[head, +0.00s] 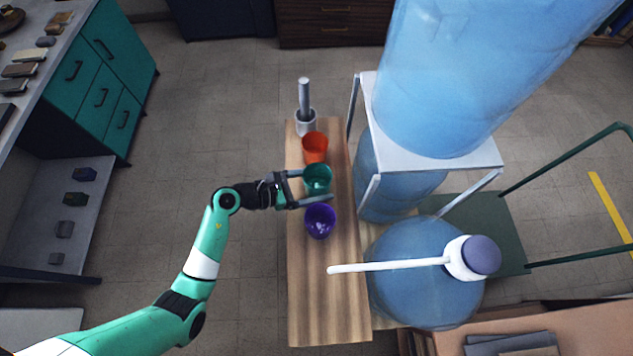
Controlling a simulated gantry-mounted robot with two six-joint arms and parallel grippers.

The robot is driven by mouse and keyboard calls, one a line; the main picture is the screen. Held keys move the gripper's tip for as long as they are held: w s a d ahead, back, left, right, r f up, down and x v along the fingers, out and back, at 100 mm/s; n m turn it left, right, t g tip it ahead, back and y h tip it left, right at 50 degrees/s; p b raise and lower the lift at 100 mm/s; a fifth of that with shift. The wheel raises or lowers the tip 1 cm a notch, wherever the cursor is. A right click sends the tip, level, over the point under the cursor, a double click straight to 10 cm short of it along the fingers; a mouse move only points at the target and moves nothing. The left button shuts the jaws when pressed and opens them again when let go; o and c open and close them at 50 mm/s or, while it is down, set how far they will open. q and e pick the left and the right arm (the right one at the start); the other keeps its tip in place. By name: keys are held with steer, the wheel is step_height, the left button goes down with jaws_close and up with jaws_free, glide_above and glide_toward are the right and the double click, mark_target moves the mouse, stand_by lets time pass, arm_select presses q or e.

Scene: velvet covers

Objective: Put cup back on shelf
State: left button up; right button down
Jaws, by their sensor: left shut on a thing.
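A teal cup (317,180) is between the fingers of my left gripper (311,188), over the wooden shelf board (330,292). The gripper is shut on the teal cup, with one finger on its far side and one on its near side. I cannot tell whether the cup touches the board. An orange cup (314,146) stands just behind it and a purple cup (320,221) just in front of it. My right gripper is not in view.
A grey holder with an upright rod (305,122) stands at the board's far end. Large blue water bottles (425,260) and a white stand (440,160) crowd the right side. A white pump spout (385,266) reaches over the board. The board's near end is clear.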

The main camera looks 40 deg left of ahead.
arm_select(q)
steer(key=shift+f+b, duration=0.4)
steer(key=shift+f, duration=0.15)
steer(key=o, duration=1.3)
steer(key=shift+s+a+r, duration=0.2)
steer(key=shift+s+r, duration=0.05)
steer(key=shift+s, duration=0.05)
steer(key=p+v, duration=0.2)
steer(key=v, duration=0.8)
steer(key=shift+s+a, duration=0.2)
steer(key=shift+s, duration=0.15)
steer(key=shift+r, duration=0.1)
